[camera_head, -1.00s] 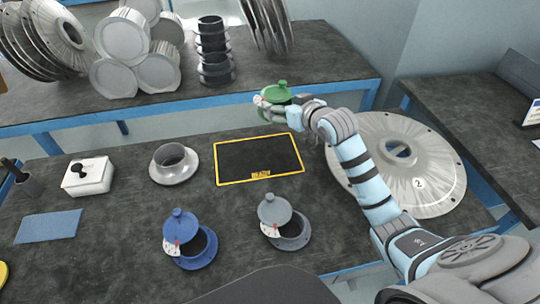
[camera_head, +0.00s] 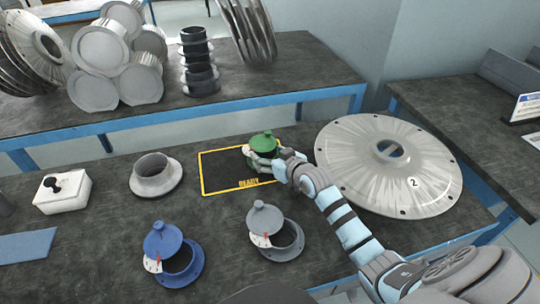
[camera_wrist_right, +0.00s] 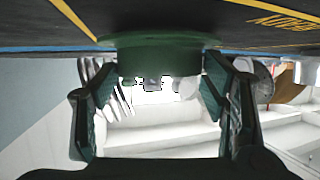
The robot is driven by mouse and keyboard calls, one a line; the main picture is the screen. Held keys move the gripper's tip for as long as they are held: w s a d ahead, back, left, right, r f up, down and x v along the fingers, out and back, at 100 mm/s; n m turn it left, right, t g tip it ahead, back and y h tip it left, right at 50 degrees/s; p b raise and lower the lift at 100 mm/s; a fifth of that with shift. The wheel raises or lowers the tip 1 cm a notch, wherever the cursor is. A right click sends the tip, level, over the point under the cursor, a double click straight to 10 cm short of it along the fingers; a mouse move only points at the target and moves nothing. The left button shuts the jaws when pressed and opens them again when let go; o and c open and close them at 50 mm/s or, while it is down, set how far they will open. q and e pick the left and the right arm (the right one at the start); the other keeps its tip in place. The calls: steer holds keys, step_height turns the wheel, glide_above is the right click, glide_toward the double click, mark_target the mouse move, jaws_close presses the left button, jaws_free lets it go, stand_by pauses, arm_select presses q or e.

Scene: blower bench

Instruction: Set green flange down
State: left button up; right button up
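The green flange (camera_head: 264,141) is over the right part of the yellow-bordered black mat (camera_head: 222,172). In the right wrist view the green flange (camera_wrist_right: 160,58) has its wide rim against or very close to the dark mat surface. My right gripper (camera_head: 263,155) is at the flange, and in the wrist view its two fingers (camera_wrist_right: 160,82) lie on either side of the green body, seemingly touching it. The near side of the flange is partly hidden by the gripper in the head view. My left gripper is not in view.
A grey flange (camera_head: 155,176) stands left of the mat. A blue lidded flange (camera_head: 180,262) and a grey lidded one (camera_head: 284,240) stand in front. A large metal disc (camera_head: 400,165) lies on the right. A white box (camera_head: 68,190) is at the left.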

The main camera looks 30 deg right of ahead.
steer(key=o, duration=0.5)
steer(key=shift+r, duration=0.2)
steer(key=shift+s+r+p, duration=0.15)
steer(key=shift+s+p, duration=0.15)
steer(key=shift+p, duration=0.05)
steer(key=p+v, duration=0.4)
steer(key=v, duration=0.7)
steer(key=shift+w+r, duration=0.1)
steer(key=shift+s, duration=0.3)
